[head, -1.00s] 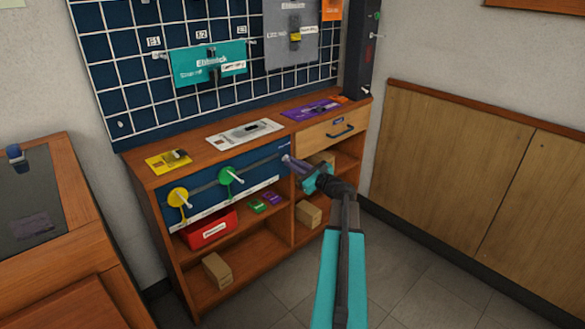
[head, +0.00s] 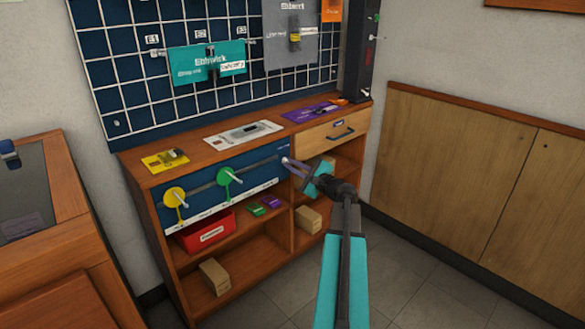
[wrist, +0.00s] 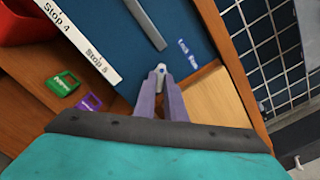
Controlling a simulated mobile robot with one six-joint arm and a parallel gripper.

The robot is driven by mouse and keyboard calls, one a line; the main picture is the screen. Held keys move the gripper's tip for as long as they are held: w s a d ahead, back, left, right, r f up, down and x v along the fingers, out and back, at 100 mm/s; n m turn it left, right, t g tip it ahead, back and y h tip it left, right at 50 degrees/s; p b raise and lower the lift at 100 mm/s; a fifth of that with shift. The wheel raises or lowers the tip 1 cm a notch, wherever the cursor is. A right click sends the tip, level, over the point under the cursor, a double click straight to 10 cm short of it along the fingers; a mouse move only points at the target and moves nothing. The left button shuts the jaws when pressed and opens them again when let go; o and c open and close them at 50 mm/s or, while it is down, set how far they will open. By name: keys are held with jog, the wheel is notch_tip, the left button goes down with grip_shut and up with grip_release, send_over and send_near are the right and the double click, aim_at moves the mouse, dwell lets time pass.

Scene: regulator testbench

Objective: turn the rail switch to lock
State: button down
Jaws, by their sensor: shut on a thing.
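The blue rail panel (head: 205,200) on the cabinet front carries a grey rail, with a yellow disc (head: 174,197) and a green disc (head: 229,179), each with a pale lever. My gripper (head: 286,161) is at the panel's right end, past the rail. In the wrist view my two purple jaws (wrist: 160,78) are shut on a small pale tip (wrist: 161,67), perhaps the switch's handle; the jaws hide most of it.
A wooden drawer (head: 331,134) adjoins the panel on the right. Below are a red bin (head: 206,235) and small green and purple boxes. Cards lie on the cabinet top, under a wire grid board (head: 130,75). The floor to the right is clear.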

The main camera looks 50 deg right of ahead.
jog(key=c, duration=1.8)
grip_release()
jog(key=shift+s, duration=0.1)
jog(key=s+p, duration=0.1)
jog(key=s, duration=0.3)
jog(key=s+p, duration=0.1)
jog(key=s, duration=0.4)
jog(key=s+a+p, duration=0.1)
jog(key=s, duration=0.3)
jog(key=shift+s, duration=0.3)
